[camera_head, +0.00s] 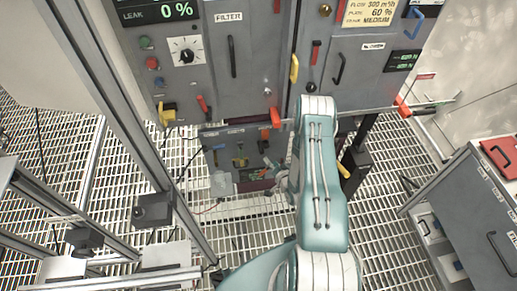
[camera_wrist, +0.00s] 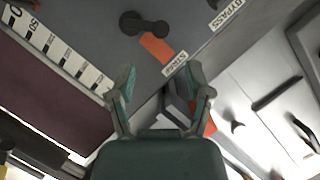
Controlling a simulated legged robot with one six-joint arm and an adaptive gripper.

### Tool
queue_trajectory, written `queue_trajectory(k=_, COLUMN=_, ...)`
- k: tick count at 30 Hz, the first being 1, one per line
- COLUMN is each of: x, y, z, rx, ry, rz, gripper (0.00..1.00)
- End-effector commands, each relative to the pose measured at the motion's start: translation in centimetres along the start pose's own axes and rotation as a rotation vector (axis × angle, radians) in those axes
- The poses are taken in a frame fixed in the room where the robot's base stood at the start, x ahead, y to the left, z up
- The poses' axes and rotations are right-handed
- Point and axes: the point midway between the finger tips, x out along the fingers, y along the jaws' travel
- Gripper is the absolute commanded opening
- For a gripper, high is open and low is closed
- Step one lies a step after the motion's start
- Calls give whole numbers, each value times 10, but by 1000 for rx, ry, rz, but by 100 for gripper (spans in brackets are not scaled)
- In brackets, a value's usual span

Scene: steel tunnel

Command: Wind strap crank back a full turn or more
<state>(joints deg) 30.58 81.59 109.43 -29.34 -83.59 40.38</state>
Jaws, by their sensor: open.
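In the wrist view, a small black crank (camera_wrist: 145,23) sits on the grey panel at the top, just left of centre. A short orange piece (camera_wrist: 157,47) lies beside it, near a white label reading STRAP (camera_wrist: 175,64). My gripper (camera_wrist: 160,72) is open and empty, its two fingers spread below the crank in the picture and apart from it. In the head view my arm covers part of the panel, and I cannot make out the crank or my fingertips there.
A BYPASS label (camera_wrist: 226,14) is right of the crank. A white scale (camera_wrist: 60,52) and dark maroon panel (camera_wrist: 45,90) lie left. In the head view, a grey cabinet (camera_head: 230,90) carries several handles; a drawer cabinet (camera_head: 465,220) stands right. Metal posts (camera_head: 130,130) rise left.

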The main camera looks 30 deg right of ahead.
Motion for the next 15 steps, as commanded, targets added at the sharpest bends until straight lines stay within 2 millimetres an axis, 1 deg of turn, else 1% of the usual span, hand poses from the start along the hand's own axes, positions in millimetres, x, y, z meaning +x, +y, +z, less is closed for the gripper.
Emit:
queue_trajectory(k=5, x=28, y=-2, z=0, rx=-4, ry=-1, rz=-3, gripper=65)
queue_trajectory(k=12, x=73, y=-1, z=0, rx=-4, ry=-1, rz=-3, gripper=65)
queue_trajectory(k=15, x=87, y=-1, z=0, rx=-4, ry=-1, rz=-2, gripper=65)
